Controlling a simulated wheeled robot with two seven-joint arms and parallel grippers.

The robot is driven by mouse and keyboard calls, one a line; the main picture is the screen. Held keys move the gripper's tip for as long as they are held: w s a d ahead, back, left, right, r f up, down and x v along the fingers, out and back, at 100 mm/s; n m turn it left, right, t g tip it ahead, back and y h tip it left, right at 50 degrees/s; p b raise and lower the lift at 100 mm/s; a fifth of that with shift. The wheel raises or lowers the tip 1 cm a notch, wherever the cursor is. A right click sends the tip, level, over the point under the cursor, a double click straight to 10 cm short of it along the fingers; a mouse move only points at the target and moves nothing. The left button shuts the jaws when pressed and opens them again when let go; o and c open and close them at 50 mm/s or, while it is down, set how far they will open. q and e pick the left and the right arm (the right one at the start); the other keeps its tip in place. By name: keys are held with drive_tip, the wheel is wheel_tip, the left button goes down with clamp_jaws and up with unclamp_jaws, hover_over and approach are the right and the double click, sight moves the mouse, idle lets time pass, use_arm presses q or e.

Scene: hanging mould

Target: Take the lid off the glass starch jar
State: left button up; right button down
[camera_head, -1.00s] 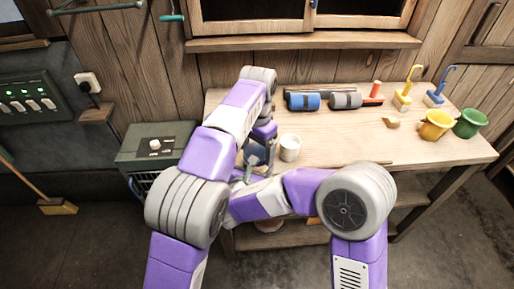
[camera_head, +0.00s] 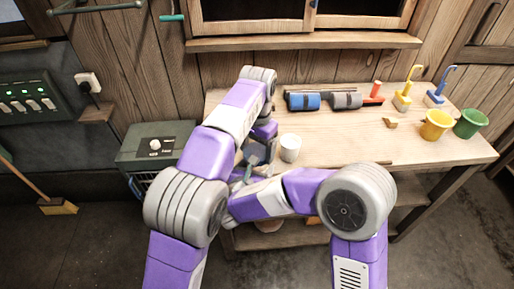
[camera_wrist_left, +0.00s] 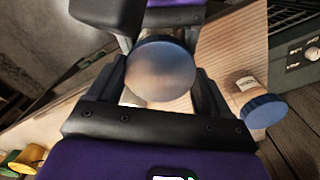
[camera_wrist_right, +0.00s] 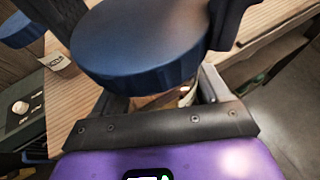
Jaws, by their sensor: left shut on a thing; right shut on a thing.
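A round blue lid (camera_wrist_left: 160,70) lies between the fingers of my left gripper (camera_wrist_left: 160,92), which is shut on it. The same lid (camera_wrist_right: 140,45) fills the top of the right wrist view. My right gripper (camera_wrist_right: 160,105) is shut below the lid, on the jar's body, which is mostly hidden by the lid. I cannot tell whether lid and jar are touching or apart. In the head view, the left gripper (camera_head: 260,141) comes down from behind and my right forearm comes from the front. The jar is largely hidden between them.
A second, labelled jar with a blue lid (camera_wrist_left: 262,110) stands nearby. A white cup (camera_head: 290,147) stands just right of the hands. Rollers (camera_head: 304,101), yellow (camera_head: 436,124) and green pots (camera_head: 470,123) sit farther right.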

use_arm(q)
drive_tip(key=shift+r, duration=0.2)
drive_tip(key=shift+r, duration=0.9)
